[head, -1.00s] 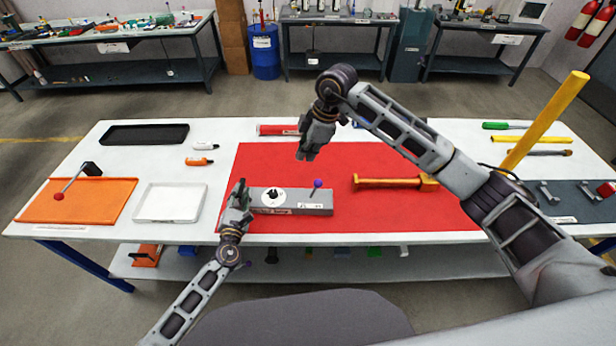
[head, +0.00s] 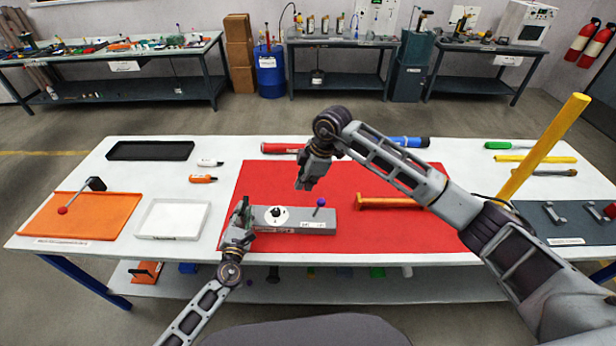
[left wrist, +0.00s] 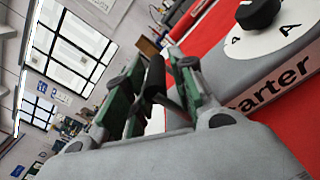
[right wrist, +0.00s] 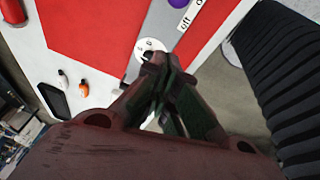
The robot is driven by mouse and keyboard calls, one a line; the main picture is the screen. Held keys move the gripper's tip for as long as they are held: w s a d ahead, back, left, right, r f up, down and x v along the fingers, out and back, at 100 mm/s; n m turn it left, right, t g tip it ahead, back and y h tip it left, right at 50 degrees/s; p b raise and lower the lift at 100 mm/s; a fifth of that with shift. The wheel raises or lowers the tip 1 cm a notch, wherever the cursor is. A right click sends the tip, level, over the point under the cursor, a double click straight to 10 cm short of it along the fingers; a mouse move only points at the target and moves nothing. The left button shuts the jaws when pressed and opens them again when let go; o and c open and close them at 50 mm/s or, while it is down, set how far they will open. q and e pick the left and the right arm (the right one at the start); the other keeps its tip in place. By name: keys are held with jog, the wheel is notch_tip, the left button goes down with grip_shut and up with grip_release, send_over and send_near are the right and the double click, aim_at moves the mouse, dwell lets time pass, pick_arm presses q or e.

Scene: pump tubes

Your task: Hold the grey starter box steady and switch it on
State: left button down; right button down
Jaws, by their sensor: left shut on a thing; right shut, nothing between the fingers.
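The grey starter box (head: 295,228) lies on the red mat (head: 385,235). A round white dial with a black knob (head: 278,213) is on its left part, and a purple-tipped lever (head: 320,202) stands on its right part. The left wrist view shows the knob (left wrist: 258,12) and part of the "Starter" label close by. My left gripper (head: 242,212) is shut on the box at its left end. My right gripper (head: 304,187) is shut and empty, pointing down above and behind the box. The purple tip (right wrist: 177,3) is cut off at the right wrist view's top edge.
A yellow post (head: 545,145) rises at the right. A white tray (head: 172,218) and orange board (head: 80,218) are left. Red and blue cylinders lie behind the mat.

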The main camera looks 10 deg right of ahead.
aim_at(319, 202)
notch_tip(319, 202, down, 7)
jog(key=d, duration=0.2)
jog(key=shift+w, duration=0.35)
dwell(0.5)
jog(key=shift+s+d+f+y, duration=0.15)
jog(key=shift+d+y, duration=0.25)
jog(key=shift+d, duration=0.25)
jog(key=shift+s+d+f+y, duration=0.1)
jog(key=shift+d+y, duration=0.3)
jog(key=shift+d, duration=0.25)
pick_arm(q)
jog(key=shift+a, duration=0.1)
pick_arm(e)
jog(key=shift+w+d, duration=0.1)
pick_arm(q)
jog(key=shift+a, duration=0.1)
pick_arm(e)
jog(key=shift+d+f, duration=0.1)
jog(key=shift+f, duration=0.05)
jog(key=shift+a, duration=0.25)
